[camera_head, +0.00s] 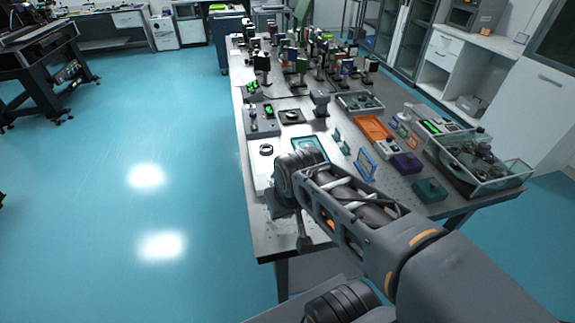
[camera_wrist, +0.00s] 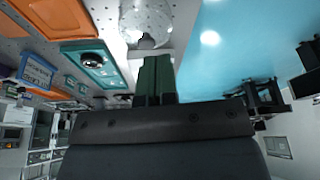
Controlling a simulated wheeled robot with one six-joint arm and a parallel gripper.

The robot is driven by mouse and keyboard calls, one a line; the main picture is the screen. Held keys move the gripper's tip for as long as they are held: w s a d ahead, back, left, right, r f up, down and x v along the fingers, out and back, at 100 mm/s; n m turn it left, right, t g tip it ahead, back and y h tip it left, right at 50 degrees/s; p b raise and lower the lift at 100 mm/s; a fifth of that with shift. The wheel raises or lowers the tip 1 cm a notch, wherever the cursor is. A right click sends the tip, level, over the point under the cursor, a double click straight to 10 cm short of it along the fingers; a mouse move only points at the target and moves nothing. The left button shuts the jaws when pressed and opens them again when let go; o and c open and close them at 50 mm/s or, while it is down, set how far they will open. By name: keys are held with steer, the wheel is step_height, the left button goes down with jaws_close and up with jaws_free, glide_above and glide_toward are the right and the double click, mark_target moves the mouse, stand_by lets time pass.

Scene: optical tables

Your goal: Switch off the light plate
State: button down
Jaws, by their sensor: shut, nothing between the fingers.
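The light plate (camera_head: 260,176) is a pale, bright panel at the near left of the optical table, with a dark round ring or knob (camera_head: 266,150) on it. Part of the plate is hidden behind my wrist. My gripper (camera_head: 303,244) hangs down by the table's near edge, on the near side of the plate. In the wrist view my gripper (camera_wrist: 155,75) shows two dark green fingers, shut together and empty. A pale strip, probably the plate, lies past the fingertips, with a clear round object (camera_wrist: 146,22) on it. I cannot tell which part is its switch.
A teal-framed tray (camera_head: 312,148) lies right of the plate; an orange tray (camera_head: 374,128), a purple box (camera_head: 407,163) and a green box (camera_head: 430,190) stand farther right. A clear bin (camera_head: 480,162) holds parts. Optics crowd the far table. The blue floor (camera_head: 150,205) at left is free.

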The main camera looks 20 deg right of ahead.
steer(key=w+d+f+m+g+y, duration=0.2)
steer(key=w+d+m+y, duration=0.35)
steer(key=w+m, duration=0.3)
steer(key=w+d+f+m+g+y, duration=0.1)
steer(key=w+d+f+m+y, duration=0.1)
steer(key=w+d+m+y, duration=0.5)
steer(key=w+d+f+m+t, duration=0.1)
steer(key=d, duration=0.1)
steer(key=w+d+f+m+y, duration=0.1)
steer(key=d+m, duration=0.1)
steer(key=d, duration=0.1)
steer(key=w+d+f+m+t+y, duration=0.1)
steer(key=w+d+m, duration=0.1)
steer(key=shift+w+d+f+t, duration=0.1)
steer(key=shift+d+f+t, duration=0.2)
steer(key=shift+d+f, duration=0.1)
steer(key=shift+a, duration=0.1)
steer(key=p+x, duration=0.2)
steer(key=x, duration=0.8)
steer(key=shift+r, duration=0.15)
